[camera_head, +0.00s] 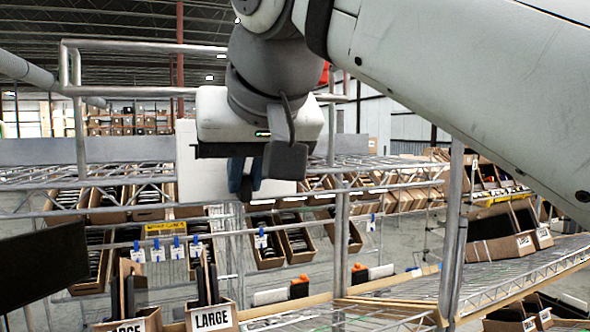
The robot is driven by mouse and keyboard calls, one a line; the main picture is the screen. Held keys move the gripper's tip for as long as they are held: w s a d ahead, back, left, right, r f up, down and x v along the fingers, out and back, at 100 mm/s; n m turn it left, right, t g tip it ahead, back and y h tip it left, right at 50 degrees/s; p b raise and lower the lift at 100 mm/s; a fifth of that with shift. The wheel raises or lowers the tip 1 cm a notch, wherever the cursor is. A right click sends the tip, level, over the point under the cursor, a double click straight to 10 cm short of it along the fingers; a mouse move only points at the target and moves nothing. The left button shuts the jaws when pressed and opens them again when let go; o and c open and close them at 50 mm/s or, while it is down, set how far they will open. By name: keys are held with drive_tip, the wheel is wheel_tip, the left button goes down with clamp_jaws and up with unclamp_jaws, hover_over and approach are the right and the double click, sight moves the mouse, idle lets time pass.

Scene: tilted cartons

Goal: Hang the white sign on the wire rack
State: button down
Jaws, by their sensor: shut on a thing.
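My gripper (246,190) hangs down in the upper middle of the view, its dark blue fingers against the white sign. It is shut on the white sign (190,168), a plain flat panel that shows to the left of and below the gripper body. The gripper and wrist hide much of the sign's upper and middle part. The sign is upright, in line with the wire rack's upper shelf (120,180). I cannot tell whether it touches the wire rack.
Tilted cartons of dark items (211,318) stand on the rack's lower levels. A yellow label (166,228) and several white tags on blue clips (261,240) hang from the rails. Metal posts (452,232) rise at right. A dark panel (42,266) stands at left.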

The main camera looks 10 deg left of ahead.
drive_tip(key=shift+f, duration=0.1)
drive_tip(key=c, duration=1.4)
unclamp_jaws()
drive_tip(key=shift+o, duration=0.2)
